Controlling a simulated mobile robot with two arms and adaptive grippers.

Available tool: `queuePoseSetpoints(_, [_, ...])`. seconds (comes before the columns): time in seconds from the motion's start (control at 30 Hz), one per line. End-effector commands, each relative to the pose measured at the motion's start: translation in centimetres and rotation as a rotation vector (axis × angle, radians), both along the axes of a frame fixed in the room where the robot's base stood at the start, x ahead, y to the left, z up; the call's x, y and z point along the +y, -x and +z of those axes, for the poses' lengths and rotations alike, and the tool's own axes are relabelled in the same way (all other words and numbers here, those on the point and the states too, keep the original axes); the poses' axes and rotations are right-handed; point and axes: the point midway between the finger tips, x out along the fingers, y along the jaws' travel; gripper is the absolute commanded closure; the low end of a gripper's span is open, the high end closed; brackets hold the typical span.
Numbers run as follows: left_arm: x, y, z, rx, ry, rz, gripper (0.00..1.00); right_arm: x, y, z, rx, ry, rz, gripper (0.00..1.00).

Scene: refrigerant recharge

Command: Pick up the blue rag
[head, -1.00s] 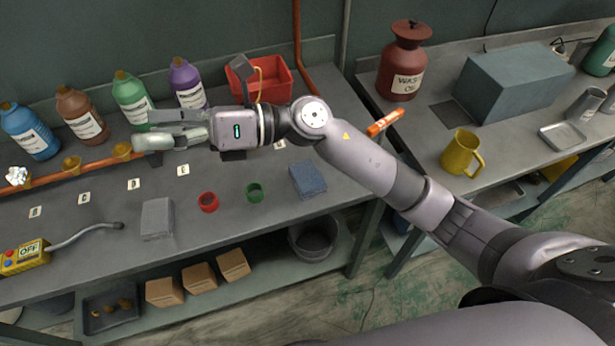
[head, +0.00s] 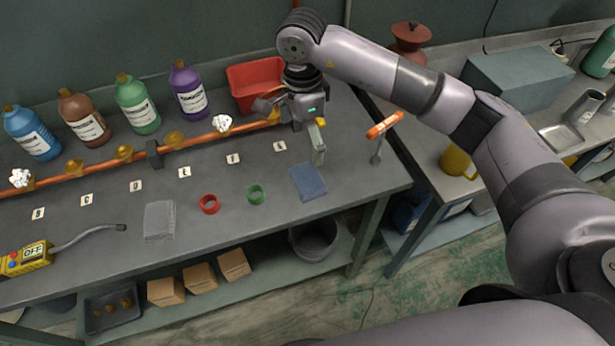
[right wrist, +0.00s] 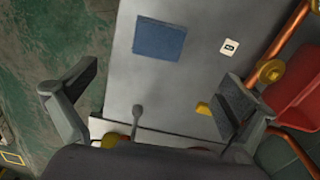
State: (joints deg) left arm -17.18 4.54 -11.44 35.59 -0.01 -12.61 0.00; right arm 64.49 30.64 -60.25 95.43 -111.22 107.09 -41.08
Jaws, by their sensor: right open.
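The blue rag (head: 308,183) lies flat on the workbench near its right front part, right of the green ring. It also shows in the right wrist view (right wrist: 159,39), flat and uncovered, beyond the fingertips. My right gripper (head: 300,137) hangs behind the rag in the head view, its fingers spread and apart from the cloth. In the right wrist view the open fingers (right wrist: 162,82) stand wide apart with nothing between them. My left gripper is not in view.
An orange-handled valve (head: 384,125) stands to the right. A copper pipe (head: 198,139) and red bin (head: 256,84) are behind. A grey bucket (head: 313,241) is below.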

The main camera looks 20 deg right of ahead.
Motion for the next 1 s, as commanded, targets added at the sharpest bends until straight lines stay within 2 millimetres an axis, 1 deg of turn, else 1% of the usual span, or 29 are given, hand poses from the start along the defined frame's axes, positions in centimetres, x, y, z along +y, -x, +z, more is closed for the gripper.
queuePoseSetpoints(0.03, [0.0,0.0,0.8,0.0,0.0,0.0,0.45,0.0,0.2,-0.9,0.007,0.001,0.0,0.0])
queuePoseSetpoints(0.2, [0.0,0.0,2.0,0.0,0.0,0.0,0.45,0.0,0.2,-4.6,0.006,-0.001,0.0,0.0])
queuePoseSetpoints(0.3, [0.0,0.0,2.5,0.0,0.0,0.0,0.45,0.0,0.1,-6.4,0.004,-0.002,0.0,0.0])
queuePoseSetpoints(0.4, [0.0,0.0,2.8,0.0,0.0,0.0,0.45,0.0,0.1,-7.5,0.002,-0.002,0.001,0.0])
queuePoseSetpoints(0.57, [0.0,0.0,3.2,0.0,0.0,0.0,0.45,-0.1,0.1,-8.4,0.002,-0.003,0.0,0.0])
queuePoseSetpoints(0.67, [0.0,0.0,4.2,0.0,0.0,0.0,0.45,-0.4,0.2,-9.5,0.006,-0.002,-0.001,0.0])
queuePoseSetpoints(0.77, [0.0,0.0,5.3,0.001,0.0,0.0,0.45,-0.9,0.2,-10.9,0.006,-0.002,-0.001,0.0])
queuePoseSetpoints(0.8, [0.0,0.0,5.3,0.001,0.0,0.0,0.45,-0.8,0.2,-11.7,0.004,-0.003,-0.001,0.0])
queuePoseSetpoints(0.9, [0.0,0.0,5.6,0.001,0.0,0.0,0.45,-0.8,0.1,-12.8,0.002,-0.004,0.001,0.0])
queuePoseSetpoints(1.0, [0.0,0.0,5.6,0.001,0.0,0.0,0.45,-0.8,0.1,-13.4,0.0,-0.003,0.001,0.0])
